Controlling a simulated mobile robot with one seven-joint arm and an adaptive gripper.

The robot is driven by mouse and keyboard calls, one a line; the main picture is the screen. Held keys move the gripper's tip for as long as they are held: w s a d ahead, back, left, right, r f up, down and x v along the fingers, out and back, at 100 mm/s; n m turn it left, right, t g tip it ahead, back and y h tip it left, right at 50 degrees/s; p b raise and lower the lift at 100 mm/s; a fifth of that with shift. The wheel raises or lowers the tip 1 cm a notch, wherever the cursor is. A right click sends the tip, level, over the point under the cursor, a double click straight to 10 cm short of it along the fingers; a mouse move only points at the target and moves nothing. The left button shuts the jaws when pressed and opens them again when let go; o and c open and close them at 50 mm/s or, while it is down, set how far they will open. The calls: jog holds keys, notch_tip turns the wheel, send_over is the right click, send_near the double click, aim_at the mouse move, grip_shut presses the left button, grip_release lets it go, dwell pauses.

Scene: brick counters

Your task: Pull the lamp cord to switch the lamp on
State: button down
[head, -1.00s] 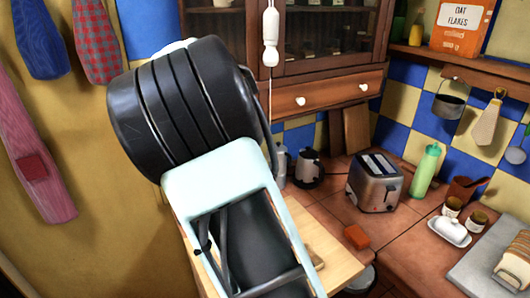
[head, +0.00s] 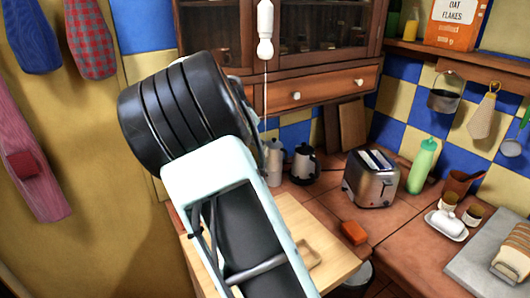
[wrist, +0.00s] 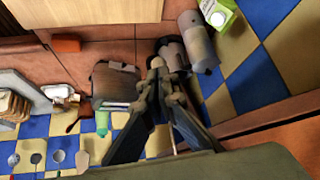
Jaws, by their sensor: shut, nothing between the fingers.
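A thin pale cord (head: 266,92) hangs in the head view below a white bulb-like fitting (head: 265,30), in front of the wooden cabinet. The cord's lower end is lost beside my arm. My dark arm joint and pale link stand just left of the cord, and my gripper is mostly hidden behind them. In the wrist view my gripper (wrist: 155,66) is shut, its fingertips together and empty. A short pale strand shows near the fingers' base there; I cannot tell whether it is the cord. No lit lamp is in view.
A wooden cabinet (head: 290,92) stands behind the cord. The counter holds a toaster (head: 371,180), a green bottle (head: 422,166), a moka pot (head: 273,164) and a dark kettle (head: 304,164). A wooden board (head: 298,222) lies beneath my arm. Cloths hang at left.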

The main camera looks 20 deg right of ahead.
jog(key=shift+d, duration=0.2)
jog(key=shift+f+b, duration=0.3)
jog(key=shift+f, duration=0.05)
jog(key=shift+s+a+r+b, duration=0.2)
jog(key=shift+s+a, duration=0.15)
jog(key=shift+a, duration=0.3)
jog(key=shift+s+a+r+b, duration=0.15)
jog(key=shift+s+a, duration=0.15)
jog(key=shift+a, duration=0.3)
jog(key=v, duration=1.2)
